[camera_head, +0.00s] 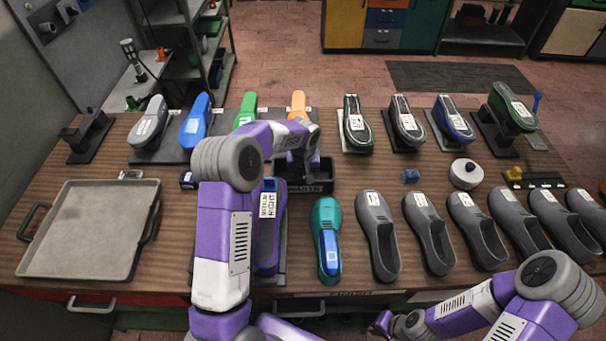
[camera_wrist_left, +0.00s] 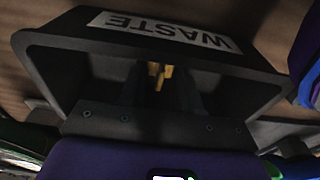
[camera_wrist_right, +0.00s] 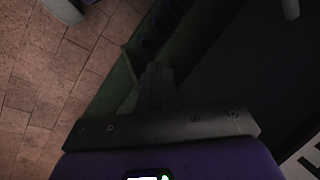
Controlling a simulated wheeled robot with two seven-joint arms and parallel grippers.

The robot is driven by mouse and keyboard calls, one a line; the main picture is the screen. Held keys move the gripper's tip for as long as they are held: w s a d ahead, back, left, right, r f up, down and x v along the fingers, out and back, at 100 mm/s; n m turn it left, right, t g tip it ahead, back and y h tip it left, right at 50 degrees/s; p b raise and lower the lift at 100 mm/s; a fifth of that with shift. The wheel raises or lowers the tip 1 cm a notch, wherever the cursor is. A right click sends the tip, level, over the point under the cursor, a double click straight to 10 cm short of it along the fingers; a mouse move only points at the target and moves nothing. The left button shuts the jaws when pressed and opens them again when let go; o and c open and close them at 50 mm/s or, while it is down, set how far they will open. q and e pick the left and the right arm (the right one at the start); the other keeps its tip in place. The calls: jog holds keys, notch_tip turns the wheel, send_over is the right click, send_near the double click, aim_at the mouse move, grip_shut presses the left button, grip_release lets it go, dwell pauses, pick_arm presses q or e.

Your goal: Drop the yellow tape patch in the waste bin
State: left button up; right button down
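The yellow tape patch (camera_wrist_left: 158,72) shows in the left wrist view as a small yellow piece inside the dark waste bin, seen between my left gripper's fingers. The waste bin (camera_head: 319,185) is a black open box with a white WASTE label, near the table's middle. My left gripper (camera_wrist_left: 158,90) reaches into the bin mouth. Its fingers stand apart, with dark gaps beside the yellow piece; the bin's shade blurs the tips. In the head view my left arm hides part of the bin. My right gripper (camera_wrist_right: 157,75) looks shut and empty, low beside the table front.
A teal shoe (camera_head: 327,215) and a purple shoe (camera_head: 268,250) stand in front of the bin. Several grey shoes (camera_head: 378,235) line the right side. A grey tray (camera_head: 88,230) lies at left. Shoe forms on stands fill the back row.

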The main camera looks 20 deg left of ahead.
pick_arm(q)
jog(key=shift+r, duration=0.1)
notch_tip(320, 180, up, 12)
jog(key=s+p, duration=0.1)
jog(key=shift+s+d, duration=0.15)
jog(key=shift+d, duration=0.15)
dwell(0.4)
